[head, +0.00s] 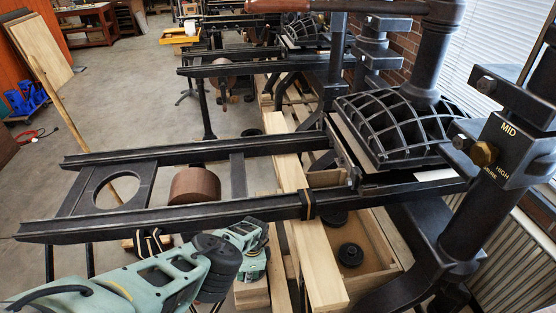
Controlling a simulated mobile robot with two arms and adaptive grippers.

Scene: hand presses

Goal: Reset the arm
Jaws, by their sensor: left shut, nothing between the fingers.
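My left arm, pale teal with dark ribbed joints, comes in from the lower left. Its far end, with my left gripper (254,262), is low beside the near side of the press bed, largely hidden by my own links. The gripper is shut and holds nothing. My right gripper is not in view. The near hand press (395,135) has a black ribbed, domed platen at the right end of its bed. A wooden-handled lever arm (345,5) runs across the top, well away from my left gripper.
Long black bed rails (180,150) span the middle, with a wooden roller (195,186) between them. A timber beam (308,230) and a black upright (475,190) marked MID and HIGH crowd the right. More presses stand behind. The floor (120,100) at upper left is mostly clear.

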